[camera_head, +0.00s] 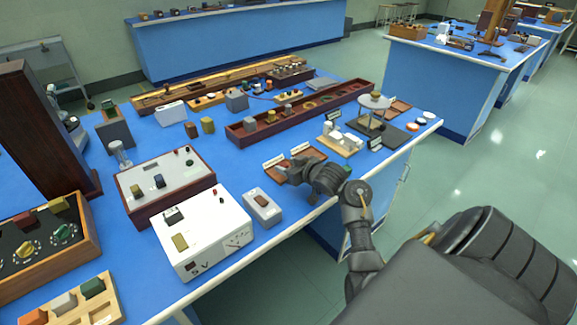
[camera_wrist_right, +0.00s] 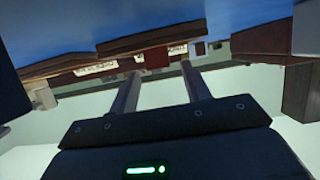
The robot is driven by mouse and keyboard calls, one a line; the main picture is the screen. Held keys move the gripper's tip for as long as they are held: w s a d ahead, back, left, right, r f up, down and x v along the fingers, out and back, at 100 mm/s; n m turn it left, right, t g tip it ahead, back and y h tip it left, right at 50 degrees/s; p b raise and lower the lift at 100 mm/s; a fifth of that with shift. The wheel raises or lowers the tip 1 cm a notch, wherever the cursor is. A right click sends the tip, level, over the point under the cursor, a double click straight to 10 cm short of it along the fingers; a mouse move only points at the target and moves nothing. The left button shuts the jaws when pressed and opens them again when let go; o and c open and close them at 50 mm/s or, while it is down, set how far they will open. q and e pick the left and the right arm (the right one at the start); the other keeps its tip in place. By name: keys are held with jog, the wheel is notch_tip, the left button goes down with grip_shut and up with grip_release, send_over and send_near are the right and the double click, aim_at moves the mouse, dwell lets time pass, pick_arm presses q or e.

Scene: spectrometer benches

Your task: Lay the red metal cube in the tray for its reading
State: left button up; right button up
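My right gripper (camera_head: 290,171) is low over the front edge of the blue bench, at a small brown tray (camera_head: 309,154) with white labels. In the right wrist view its two fingers (camera_wrist_right: 160,72) stand apart. A dark red block (camera_wrist_right: 156,57) shows between and beyond the fingertips, with a gap on each side. I cannot tell whether it is the red metal cube. In the head view the gripper hides part of the tray, and I cannot pick out the cube there. My left gripper is not in view.
A grey box (camera_head: 262,208) and a white meter (camera_head: 203,233) stand left of the gripper. A white block stand (camera_head: 343,141) and a round-topped stand (camera_head: 375,102) are to its right. A long red-brown rack (camera_head: 252,134) lies behind. Some blue bench top is clear.

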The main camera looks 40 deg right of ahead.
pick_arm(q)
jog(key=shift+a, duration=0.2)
pick_arm(e)
jog(key=shift+s+a+f, duration=0.15)
jog(key=shift+a+f, duration=0.15)
jog(key=shift+f, duration=0.35)
jog(key=shift+r, duration=0.3)
jog(key=p+v, duration=0.1)
jog(key=v, duration=0.2)
jog(key=p+v, duration=0.1)
jog(key=v, duration=0.3)
jog(key=r+p+v, duration=0.1)
jog(key=v, duration=0.2)
jog(key=shift+s+d+r, duration=0.1)
jog(key=shift+d+r, duration=0.05)
jog(key=shift+d, duration=0.25)
jog(key=shift+s+r, duration=0.15)
jog(key=shift+s, duration=0.2)
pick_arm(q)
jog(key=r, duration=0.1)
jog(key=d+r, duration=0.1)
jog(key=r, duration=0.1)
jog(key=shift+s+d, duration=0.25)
pick_arm(e)
jog(key=shift+s+a+r, duration=0.1)
jog(key=shift+s+r, duration=0.05)
jog(key=shift+s, duration=0.1)
